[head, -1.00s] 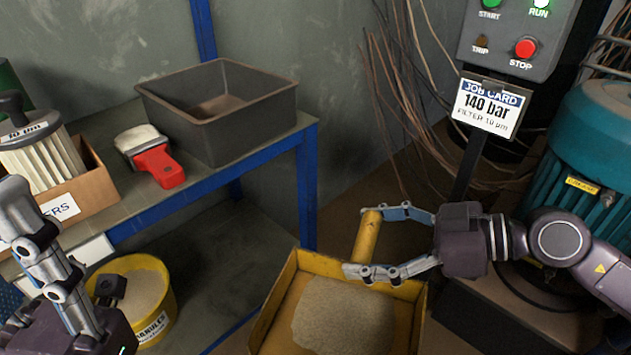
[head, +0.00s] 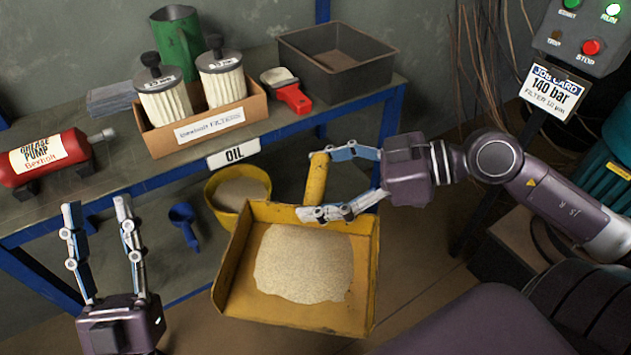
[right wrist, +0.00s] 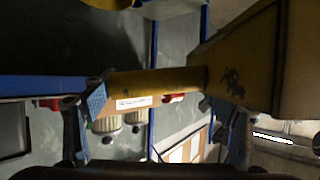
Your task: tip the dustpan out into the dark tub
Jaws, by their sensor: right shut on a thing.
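The yellow dustpan (head: 365,290) lies roughly level in the head view, with a heap of pale granules (head: 303,265) on it. My right gripper (head: 315,182) is shut on its yellow handle (head: 317,178). The handle (right wrist: 160,82) and part of the pan (right wrist: 245,65) also show in the right wrist view. The dark tub (head: 345,75) stands on the bench at the back, beyond the dustpan and my right gripper. Only a part of its inside shows, with no granules visible there. My left gripper (head: 95,205) is open and empty at the lower left, in front of the bench.
A red-handled brush (head: 292,97) lies left of the tub. A box of filters (head: 210,125), a green jug (head: 178,45) and a red grease pump (head: 45,158) also stand on the bench. A yellow bucket (head: 215,192) and blue scoop (head: 185,225) are lower down. The job card (head: 552,92) hangs at right.

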